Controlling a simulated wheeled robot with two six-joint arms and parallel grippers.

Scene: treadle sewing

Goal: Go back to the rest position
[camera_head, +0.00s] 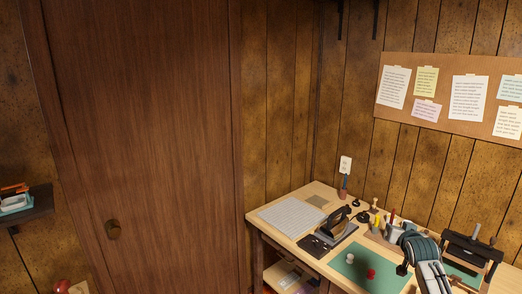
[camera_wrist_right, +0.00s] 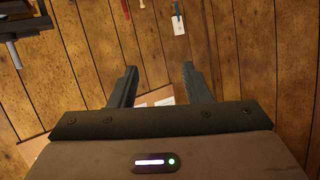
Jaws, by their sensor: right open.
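My right gripper (camera_wrist_right: 160,84) shows in the right wrist view with its two dark fingers spread apart. Nothing is held between them. Behind the fingers is the wood-plank wall (camera_wrist_right: 250,60) and part of a tan board with a pale paper. My left gripper is in neither view.
A workbench (camera_head: 264,216) stands at the lower right, holding a dark iron (camera_head: 338,221), a green mat (camera_head: 380,276) and several small tools. A corkboard (camera_head: 440,75) with papers hangs on the wall.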

